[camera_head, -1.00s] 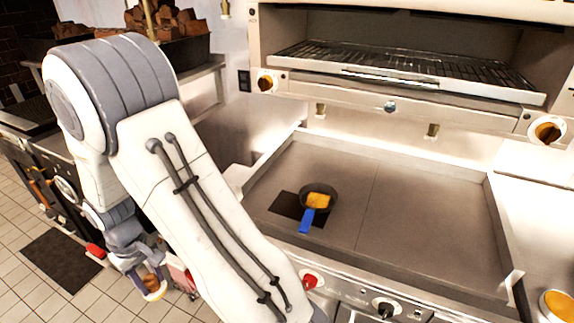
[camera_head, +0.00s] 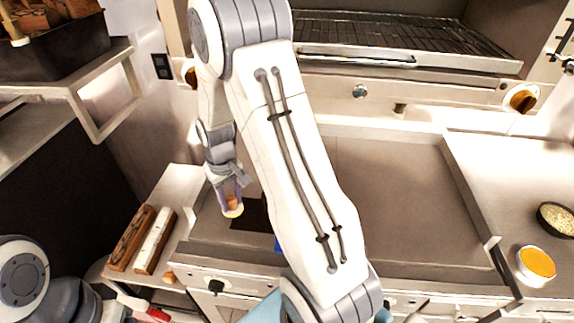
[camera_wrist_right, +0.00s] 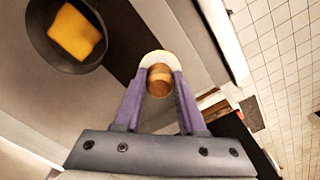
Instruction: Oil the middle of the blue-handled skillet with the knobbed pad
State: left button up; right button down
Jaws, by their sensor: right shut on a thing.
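My right gripper (camera_head: 231,196) is shut on the wooden knob of the knobbed pad (camera_head: 233,212), above the griddle's front left part. In the right wrist view my right gripper (camera_wrist_right: 158,88) has its purple fingers on both sides of the knob, and the pale pad (camera_wrist_right: 153,58) shows beyond it. The skillet (camera_wrist_right: 43,40) lies left of the pad in that view, with a yellow square piece (camera_wrist_right: 76,32) inside it. In the head view my arm hides most of the skillet; a bit of its blue handle (camera_head: 277,244) shows. My left gripper is not in view.
The griddle (camera_head: 400,190) has a raised rim, and its right part is clear. A dark mat (camera_head: 247,213) lies under the pad's side. An orange-filled bowl (camera_head: 536,263) and a dark bowl (camera_head: 557,219) stand on the right. Two blocks (camera_head: 143,240) lie at the left.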

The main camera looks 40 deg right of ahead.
jog(key=s+d+p, duration=0.1)
jog(key=d+p, duration=0.2)
jog(key=d, duration=1.1)
jog(key=shift+m, duration=0.4)
jog(key=f+b, duration=0.5)
jog(key=shift+s+d, duration=0.2)
jog(key=shift+d, duration=0.1)
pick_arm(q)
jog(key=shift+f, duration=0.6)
pick_arm(e)
jog(key=shift+f, duration=0.35)
pick_arm(q)
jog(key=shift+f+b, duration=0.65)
jog(key=shift+b, duration=0.15)
pick_arm(e)
jog(key=shift+f, duration=0.95)
jog(key=shift+s+a+r, duration=0.1)
jog(key=shift+s+a, duration=1.1)
jog(key=shift+s, duration=0.05)
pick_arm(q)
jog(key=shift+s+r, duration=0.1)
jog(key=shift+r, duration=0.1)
pick_arm(e)
jog(key=shift+s+a, duration=0.1)
